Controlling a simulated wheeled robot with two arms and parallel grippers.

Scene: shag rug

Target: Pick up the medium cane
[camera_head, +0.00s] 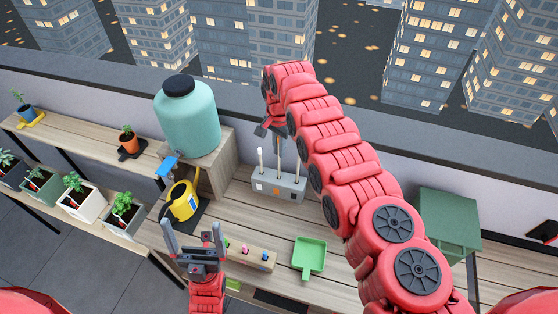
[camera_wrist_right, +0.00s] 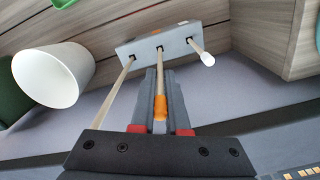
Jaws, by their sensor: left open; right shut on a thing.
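A grey holder (camera_head: 262,187) stands on the wooden bench with three canes upright in it; it also shows in the right wrist view (camera_wrist_right: 180,42). The medium cane (camera_wrist_right: 160,106) has an orange tip and stands in the middle hole, between a short white-tipped cane (camera_wrist_right: 208,59) and a longer cane (camera_wrist_right: 121,92). My right gripper (camera_head: 271,129) is above the holder, shut on the medium cane near its orange tip. The cane's lower end still meets the holder. My left gripper (camera_head: 193,230) is open and empty at the bench's front.
A yellow watering can (camera_head: 184,203) and a teal tank (camera_head: 190,122) stand left of the holder. A wooden block with coloured pegs (camera_head: 239,255) and a green scoop (camera_head: 309,254) lie in front. A green box (camera_head: 450,235) is at right. A white pot (camera_wrist_right: 52,75) shows in the wrist view.

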